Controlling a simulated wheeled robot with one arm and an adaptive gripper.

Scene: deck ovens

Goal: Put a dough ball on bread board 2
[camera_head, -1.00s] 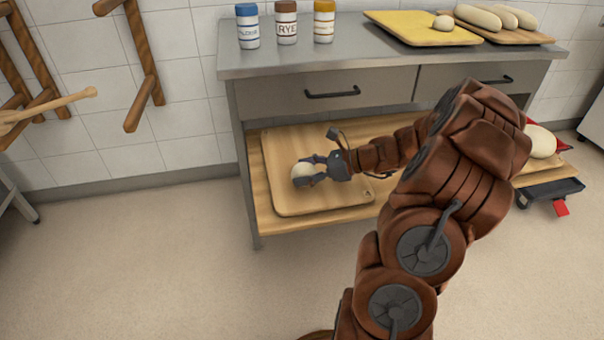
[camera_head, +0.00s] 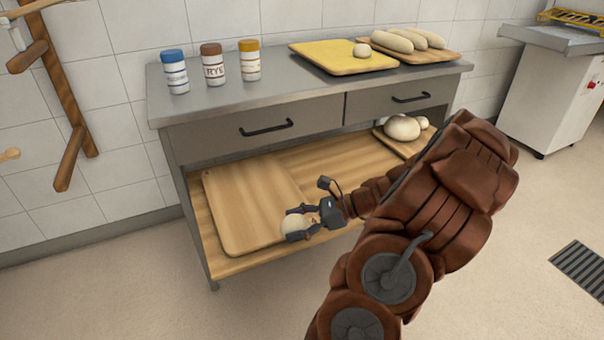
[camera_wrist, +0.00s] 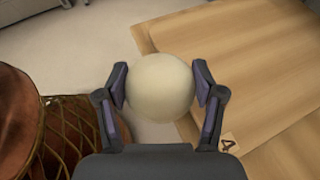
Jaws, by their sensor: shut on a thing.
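My gripper (camera_head: 296,224) is shut on a pale round dough ball (camera_head: 293,226). In the wrist view the dough ball (camera_wrist: 161,87) sits between the two fingers of my gripper (camera_wrist: 160,74). In the head view it overlaps the near right edge of a wooden board (camera_head: 235,205) on the lower shelf. In the wrist view pale floor shows beside the ball, with wood (camera_wrist: 250,55) to its right. A small tag (camera_wrist: 228,142) there seems to read 4. I cannot make out a number 2 on any board.
The lower shelf (camera_head: 335,165) lies under a grey drawer counter (camera_head: 300,85). At its right end, dough balls (camera_head: 403,127) rest on another board. On top stand three jars (camera_head: 213,66), a yellow board (camera_head: 340,61) with a small ball, and several loaves (camera_head: 410,39) on a wooden board.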

